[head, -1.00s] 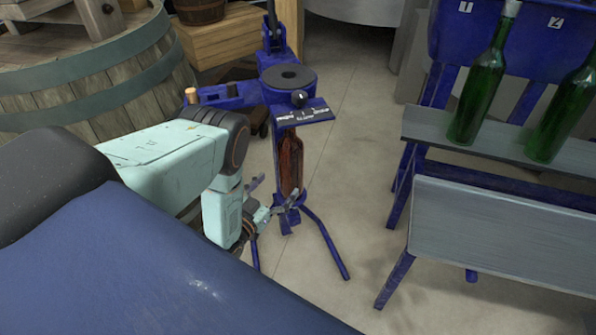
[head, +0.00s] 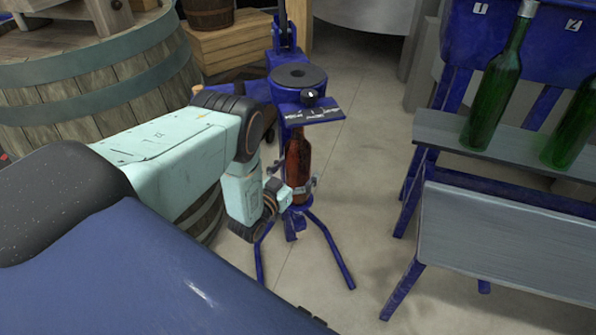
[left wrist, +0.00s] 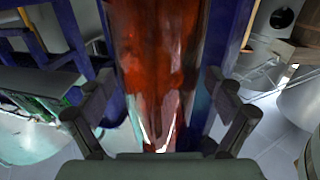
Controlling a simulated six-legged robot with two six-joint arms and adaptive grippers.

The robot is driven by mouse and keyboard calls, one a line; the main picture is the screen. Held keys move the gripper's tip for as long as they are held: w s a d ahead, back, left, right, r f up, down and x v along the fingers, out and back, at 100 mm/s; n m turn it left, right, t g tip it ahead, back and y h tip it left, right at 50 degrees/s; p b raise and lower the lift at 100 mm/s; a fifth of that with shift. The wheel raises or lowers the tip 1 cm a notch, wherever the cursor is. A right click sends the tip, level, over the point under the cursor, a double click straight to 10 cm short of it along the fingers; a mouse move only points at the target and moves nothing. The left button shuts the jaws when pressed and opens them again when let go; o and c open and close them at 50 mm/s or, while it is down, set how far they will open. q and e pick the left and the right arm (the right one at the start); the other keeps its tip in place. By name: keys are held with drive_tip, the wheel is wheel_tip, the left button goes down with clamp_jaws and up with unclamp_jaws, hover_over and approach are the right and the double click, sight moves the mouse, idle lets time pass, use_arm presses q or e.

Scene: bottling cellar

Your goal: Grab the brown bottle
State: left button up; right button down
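The brown bottle (head: 298,155) stands upright in the blue floor-standing corker (head: 311,115), under its head plate. It fills the middle of the left wrist view (left wrist: 160,50), large and close. My left gripper (head: 299,188) is at the lower part of the bottle, with one finger on each side of it. In the left wrist view the gripper (left wrist: 158,85) is open, and narrow gaps show between the fingers and the glass. The bottle's base is partly hidden by the gripper and the corker. My right gripper is not in view.
Green bottles (head: 492,95) stand on a grey shelf (head: 440,130) of a blue rack at the right. A large wooden barrel (head: 90,90) and a wooden crate (head: 235,45) are behind my left arm. Corker legs (head: 330,250) spread over the floor; floor between corker and rack is clear.

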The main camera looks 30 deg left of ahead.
use_arm(q)
drive_tip(key=c, duration=1.8)
drive_tip(key=shift+w+r, duration=0.1)
drive_tip(key=shift+r, duration=0.05)
drive_tip(key=shift+c, duration=0.4)
drive_tip(key=shift+r, duration=0.1)
drive_tip(key=shift+r+p, duration=0.45)
drive_tip(key=shift+r, duration=0.1)
drive_tip(key=shift+s+r, duration=0.15)
drive_tip(key=shift+s, duration=0.05)
drive_tip(key=s+p, duration=0.6)
drive_tip(key=s, duration=1.1)
drive_tip(key=shift+s+d+p, duration=0.15)
drive_tip(key=shift+s+p, duration=0.05)
drive_tip(key=shift+p, duration=0.15)
